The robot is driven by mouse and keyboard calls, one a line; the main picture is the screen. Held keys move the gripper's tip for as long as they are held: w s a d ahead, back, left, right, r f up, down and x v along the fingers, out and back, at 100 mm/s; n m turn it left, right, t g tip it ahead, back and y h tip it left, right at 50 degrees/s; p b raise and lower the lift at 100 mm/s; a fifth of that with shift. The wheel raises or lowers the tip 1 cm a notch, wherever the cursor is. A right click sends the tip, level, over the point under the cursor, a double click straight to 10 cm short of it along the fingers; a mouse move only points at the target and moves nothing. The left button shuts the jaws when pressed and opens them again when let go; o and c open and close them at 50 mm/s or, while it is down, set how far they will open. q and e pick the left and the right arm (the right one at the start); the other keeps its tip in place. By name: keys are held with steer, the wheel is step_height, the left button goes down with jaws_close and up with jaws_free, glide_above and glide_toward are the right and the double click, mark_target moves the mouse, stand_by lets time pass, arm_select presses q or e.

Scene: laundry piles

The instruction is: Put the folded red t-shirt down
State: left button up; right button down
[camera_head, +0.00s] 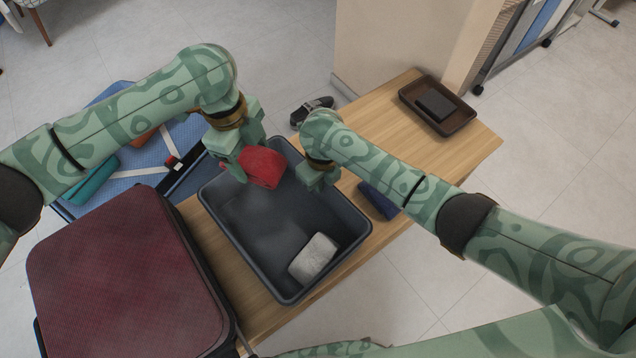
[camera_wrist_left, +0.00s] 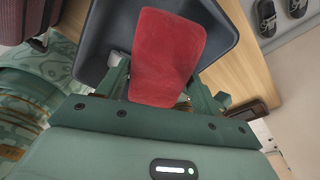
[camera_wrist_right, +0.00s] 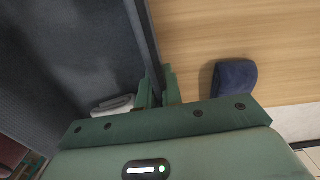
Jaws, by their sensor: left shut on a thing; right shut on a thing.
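The folded red t-shirt (camera_head: 264,167) is a compact bundle; the left wrist view also shows it (camera_wrist_left: 168,55). My left gripper (camera_head: 237,160) is shut on it and holds it over the far left part of the dark grey bin (camera_head: 262,235). I cannot tell whether the shirt touches the bin. My right gripper (camera_head: 318,178) is at the bin's right side. In the right wrist view its fingers (camera_wrist_right: 158,88) straddle the bin's wall and are shut on the rim. A folded light grey cloth (camera_head: 314,257) lies in the bin's near right corner.
The bin stands on a wooden table (camera_head: 400,140). A folded navy cloth (camera_head: 378,200) lies right of the bin. A dark tray (camera_head: 464,122) sits at the table's far end. A maroon suitcase (camera_head: 125,275) stands close left. Sandals (camera_head: 311,110) lie beyond. The bin's middle is clear.

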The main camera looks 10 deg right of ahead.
mark_target(261, 213)
arm_select(q)
steer(key=a+f+n, duration=0.1)
steer(key=f+n, duration=0.3)
steer(key=f, duration=0.2)
steer(key=s+f+n+t, duration=0.1)
steer(key=f+n, duration=0.3)
steer(key=f, duration=0.3)
steer(key=s+a+f+n+t, duration=0.1)
steer(key=f+n, duration=0.4)
steer(key=f, duration=0.2)
steer(key=shift+a, duration=0.3)
arm_select(e)
steer(key=shift+d+f, duration=0.1)
arm_select(q)
steer(key=o, duration=1.2)
steer(key=shift+f, duration=0.15)
steer(key=r, duration=0.4)
steer(key=a+r, duration=0.1)
steer(key=r, duration=0.3)
steer(key=s+r, duration=0.1)
steer(key=r, duration=0.3)
steer(key=shift+a+r, duration=0.1)
steer(key=shift+a, duration=0.15)
